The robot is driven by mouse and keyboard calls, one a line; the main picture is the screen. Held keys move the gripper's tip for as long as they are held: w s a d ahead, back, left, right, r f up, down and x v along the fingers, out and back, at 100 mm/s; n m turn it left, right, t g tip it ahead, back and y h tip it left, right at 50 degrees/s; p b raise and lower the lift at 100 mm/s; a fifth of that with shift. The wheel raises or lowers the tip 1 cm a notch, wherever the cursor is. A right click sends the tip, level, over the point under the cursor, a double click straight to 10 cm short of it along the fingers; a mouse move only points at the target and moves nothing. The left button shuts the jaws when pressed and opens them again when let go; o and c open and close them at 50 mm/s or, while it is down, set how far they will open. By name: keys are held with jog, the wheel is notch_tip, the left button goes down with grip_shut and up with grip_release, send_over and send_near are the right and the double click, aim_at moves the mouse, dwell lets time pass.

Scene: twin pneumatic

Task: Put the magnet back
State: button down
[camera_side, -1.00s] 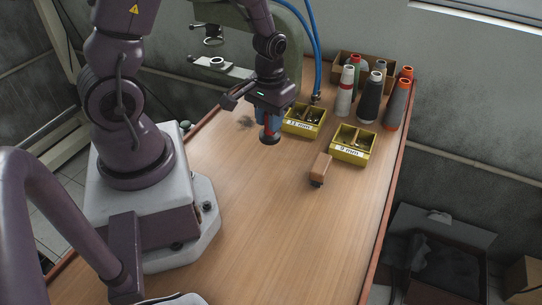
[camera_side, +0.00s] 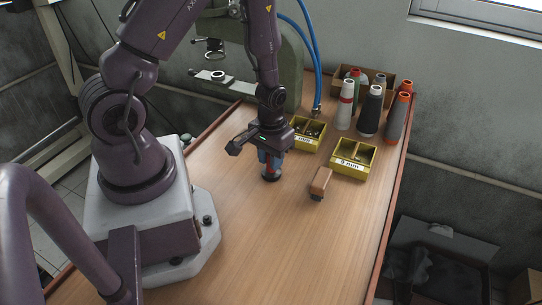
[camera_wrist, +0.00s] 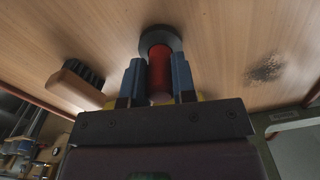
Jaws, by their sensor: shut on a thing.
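The magnet has a red handle and a dark round base. In the side view the magnet (camera_side: 271,175) is upright below my gripper (camera_side: 269,160), its base at or just above the bench top; I cannot tell whether it touches. In the wrist view the red handle of the magnet (camera_wrist: 159,70) stands between the two blue fingers of my gripper (camera_wrist: 159,82), which are shut on it. The dark base shows beyond the fingertips.
A wooden brush (camera_side: 320,183) lies to the right of the magnet. Yellow bins (camera_side: 352,171) and thread cones (camera_side: 371,112) stand behind. A dark patch of specks (camera_wrist: 265,70) lies on the bench. The front bench area is clear.

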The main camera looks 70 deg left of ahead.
jog(key=c, duration=0.9)
grip_release()
jog(key=d+r+m+t, duration=0.1)
jog(key=d+r+m, duration=0.1)
jog(key=r, duration=1)
jog(key=d+r+m+t, duration=0.1)
jog(key=d+r+t, duration=0.15)
jog(key=r, duration=0.85)
jog(key=s+d+r+m, duration=0.1)
jog(key=s+r, duration=0.1)
jog(key=r, duration=0.1)
jog(key=s+d+r+m+t, duration=0.1)
jog(key=s+d+r, duration=0.1)
jog(key=s, duration=0.1)
jog(key=s+d+r+m+t, duration=0.1)
jog(key=s+r, duration=0.1)
jog(key=r, duration=0.1)
jog(key=shift+s+d+r, duration=0.15)
jog(key=shift+d+r, duration=0.15)
jog(key=shift+d, duration=0.05)
